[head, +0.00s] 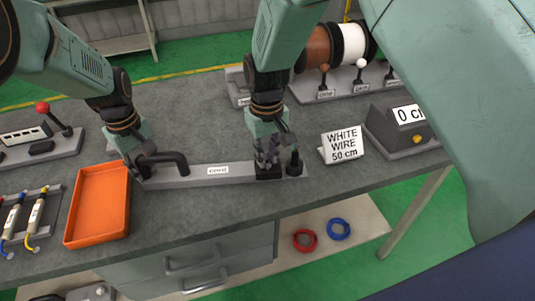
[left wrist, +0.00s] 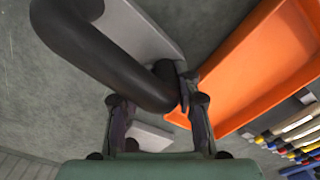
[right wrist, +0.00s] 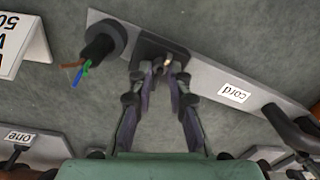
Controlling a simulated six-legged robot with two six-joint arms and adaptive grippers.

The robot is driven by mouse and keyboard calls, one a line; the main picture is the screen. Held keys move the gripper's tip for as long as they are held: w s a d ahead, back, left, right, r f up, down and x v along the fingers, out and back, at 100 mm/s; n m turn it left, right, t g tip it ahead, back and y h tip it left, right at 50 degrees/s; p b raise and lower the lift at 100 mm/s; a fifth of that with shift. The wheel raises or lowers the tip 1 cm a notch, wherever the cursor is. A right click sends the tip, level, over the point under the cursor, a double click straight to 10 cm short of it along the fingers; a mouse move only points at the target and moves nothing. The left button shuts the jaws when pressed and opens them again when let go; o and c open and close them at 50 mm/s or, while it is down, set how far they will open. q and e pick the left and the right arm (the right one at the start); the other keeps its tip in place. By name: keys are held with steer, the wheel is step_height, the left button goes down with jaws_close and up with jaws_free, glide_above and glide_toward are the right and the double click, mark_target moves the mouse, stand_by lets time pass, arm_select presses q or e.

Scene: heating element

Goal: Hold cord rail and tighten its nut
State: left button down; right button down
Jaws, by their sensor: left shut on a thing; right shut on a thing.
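The cord rail (head: 190,179) is a long grey bar labelled "cord", lying on the bench; it also shows in the right wrist view (right wrist: 205,75). A black handle (head: 170,158) stands at its left end. My left gripper (head: 143,165) is shut on this handle (left wrist: 125,75), which passes between its fingers. My right gripper (head: 267,160) points down at the black block (right wrist: 150,48) near the rail's other end. Its fingers (right wrist: 168,75) are shut on a small nut (right wrist: 167,63), mostly hidden between the tips. Beside it a black cord end (right wrist: 103,42) shows coloured wires.
An orange tray (head: 98,205) lies close left of the rail. A "WHITE WIRE 50 cm" sign (head: 341,146) and a counter box (head: 395,130) stand to the right. Wire spools (head: 335,45) are behind. Bare bench lies behind the rail's middle.

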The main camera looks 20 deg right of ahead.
steer(key=m, duration=0.4)
steer(key=shift+d, duration=0.1)
steer(key=m, duration=0.4)
steer(key=shift+m, duration=0.3)
steer(key=m, duration=0.3)
steer(key=shift+m, duration=0.4)
steer(key=m, duration=0.9)
steer(key=shift+w, duration=0.1)
steer(key=m, duration=0.4)
steer(key=shift+m, duration=0.3)
steer(key=m, duration=0.4)
steer(key=shift+w+m, duration=0.1)
steer(key=shift+m, duration=0.2)
